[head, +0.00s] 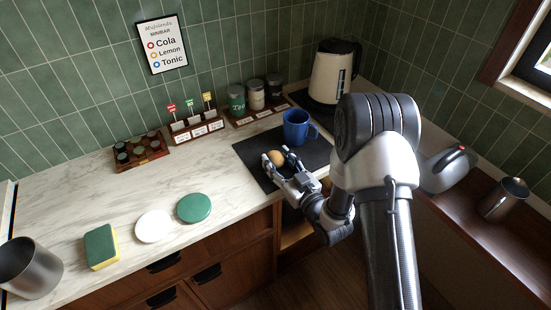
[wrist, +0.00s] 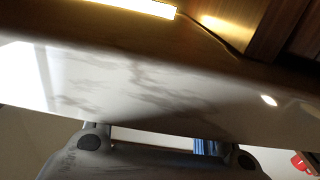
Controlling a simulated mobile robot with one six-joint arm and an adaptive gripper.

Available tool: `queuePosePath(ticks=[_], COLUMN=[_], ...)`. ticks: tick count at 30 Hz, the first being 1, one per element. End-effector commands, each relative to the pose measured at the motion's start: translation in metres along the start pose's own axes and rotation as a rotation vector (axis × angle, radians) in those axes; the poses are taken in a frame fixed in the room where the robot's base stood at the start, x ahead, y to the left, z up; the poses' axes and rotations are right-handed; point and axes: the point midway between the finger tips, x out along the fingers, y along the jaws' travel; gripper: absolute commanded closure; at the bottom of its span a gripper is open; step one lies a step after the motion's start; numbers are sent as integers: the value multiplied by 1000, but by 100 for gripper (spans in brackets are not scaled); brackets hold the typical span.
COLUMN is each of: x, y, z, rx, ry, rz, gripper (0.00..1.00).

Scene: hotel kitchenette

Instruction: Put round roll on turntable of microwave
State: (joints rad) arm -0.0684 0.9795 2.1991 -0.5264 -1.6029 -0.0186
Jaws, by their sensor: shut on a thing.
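The round roll (head: 276,157), a small golden-brown ball, is in the head view at the tips of my gripper (head: 279,163). My gripper is shut on the roll, with its fingers at the roll's near side, over the dark mat (head: 256,151). I cannot tell whether the roll touches the mat or is just above it. In the wrist view the grey gripper parts show along the bottom; the roll cannot be made out there. The microwave and its turntable are not recognizable in either view.
A blue mug (head: 296,126) stands on the mat just behind the roll. A kettle (head: 333,72), jars (head: 256,95) and a small sign rack (head: 196,129) stand at the back. A green disc (head: 194,208), white disc (head: 154,226) and sponge (head: 101,246) lie left, with clear marble between.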

Motion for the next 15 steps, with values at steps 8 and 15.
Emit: queuePosePath(ticks=[8, 15], x=[0, 0], y=[0, 0], z=[0, -7], rx=[0, -1], ry=[0, 1], rz=[0, 0], gripper=[82, 82])
